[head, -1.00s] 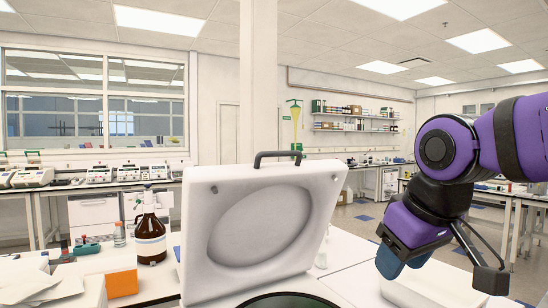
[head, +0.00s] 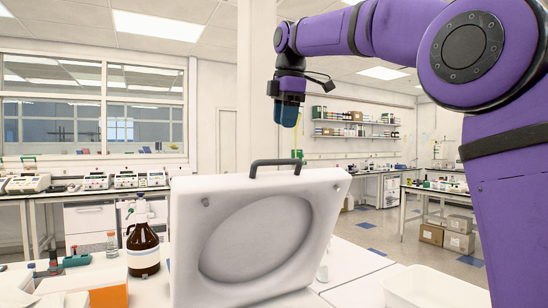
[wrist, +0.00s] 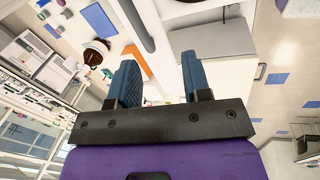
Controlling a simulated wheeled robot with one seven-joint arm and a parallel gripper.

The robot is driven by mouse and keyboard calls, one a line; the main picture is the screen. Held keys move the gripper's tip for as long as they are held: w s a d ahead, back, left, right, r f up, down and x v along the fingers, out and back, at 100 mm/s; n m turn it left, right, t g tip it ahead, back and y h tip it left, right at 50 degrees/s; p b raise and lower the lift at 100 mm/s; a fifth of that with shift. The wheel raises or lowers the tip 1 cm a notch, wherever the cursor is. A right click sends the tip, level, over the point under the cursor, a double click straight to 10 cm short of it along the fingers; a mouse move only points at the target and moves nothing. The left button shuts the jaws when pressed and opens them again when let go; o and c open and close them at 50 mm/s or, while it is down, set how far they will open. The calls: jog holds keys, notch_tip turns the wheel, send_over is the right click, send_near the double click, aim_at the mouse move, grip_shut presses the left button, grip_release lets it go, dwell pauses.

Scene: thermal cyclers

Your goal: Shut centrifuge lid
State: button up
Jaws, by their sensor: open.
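The white centrifuge lid (head: 325,215) stands raised and tilted slightly back in the head view, its round recess facing me. A dark handle (head: 278,164) sits on its top edge. The centrifuge body below is out of the head view. My gripper (head: 288,116) hangs above and beyond the lid's top edge, fingers pointing down, apart from the handle. In the wrist view, my gripper (wrist: 160,75) shows two blue fingers spread apart with nothing between them. A grey bar crosses the top there; I cannot tell whether it is the handle.
A brown bottle (head: 142,240) and an orange box (head: 109,296) stand left of the lid. A white tray (head: 425,285) lies at the right. Benches with instruments line the back wall. The air around my gripper looks clear.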

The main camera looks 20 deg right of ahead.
jog(key=w+f, duration=0.2)
jog(key=f, duration=0.1)
jog(key=w+f+n, duration=0.1)
jog(key=w+f, duration=0.1)
jog(key=f, duration=0.1)
jog(key=w+a+f+n, duration=0.1)
jog(key=w+f, duration=0.1)
jog(key=f, duration=0.1)
jog(key=shift+f, duration=0.4)
grip_shut()
